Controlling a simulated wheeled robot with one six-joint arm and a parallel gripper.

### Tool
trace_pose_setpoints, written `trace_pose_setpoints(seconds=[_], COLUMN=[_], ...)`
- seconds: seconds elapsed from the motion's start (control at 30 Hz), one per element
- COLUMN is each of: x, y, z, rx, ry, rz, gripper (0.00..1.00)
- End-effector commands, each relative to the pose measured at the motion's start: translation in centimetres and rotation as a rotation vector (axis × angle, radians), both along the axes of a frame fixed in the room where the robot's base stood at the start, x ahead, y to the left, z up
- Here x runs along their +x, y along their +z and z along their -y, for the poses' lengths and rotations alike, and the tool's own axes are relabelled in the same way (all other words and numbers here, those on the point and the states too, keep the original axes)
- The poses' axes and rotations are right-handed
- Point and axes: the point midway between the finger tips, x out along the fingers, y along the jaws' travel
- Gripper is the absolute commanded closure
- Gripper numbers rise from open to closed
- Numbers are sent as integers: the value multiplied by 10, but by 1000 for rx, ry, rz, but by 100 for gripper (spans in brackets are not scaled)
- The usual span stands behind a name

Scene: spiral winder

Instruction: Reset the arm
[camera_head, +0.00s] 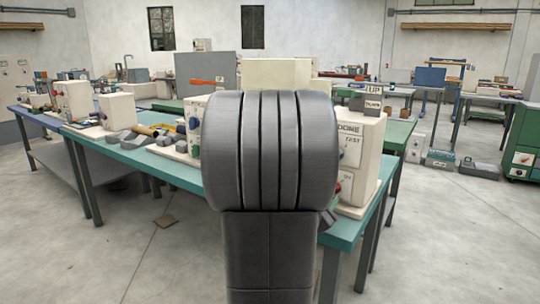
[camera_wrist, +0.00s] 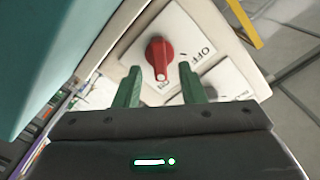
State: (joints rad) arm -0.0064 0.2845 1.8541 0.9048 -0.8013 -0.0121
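In the head view my own grey arm fills the middle and hides my gripper. A cream machine (camera_head: 362,150) marked "DONE" and "FAST" shows to the right of my arm, partly hidden by it.
A long teal-topped bench (camera_head: 135,151) carries the machine and several other cream devices. A green cabinet (camera_head: 523,150) stands at the far right. Grey toolboxes (camera_head: 478,169) lie on the floor. The concrete floor (camera_head: 450,240) at front right is clear.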

Motion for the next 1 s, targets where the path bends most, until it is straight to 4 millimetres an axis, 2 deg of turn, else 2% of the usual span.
trace_pose_setpoints(seconds=[0.07, 0.13, 0.6, 1.0], x=[13, 13, 13, 13], y=[-2, 5, 5, 2], z=[11, 8, 6, 5], rx=[1, -57, -417, -563], ry=[-4, 1, 1, 0], rz=[1, -41, -284, -380], gripper=[64, 64, 64, 64])
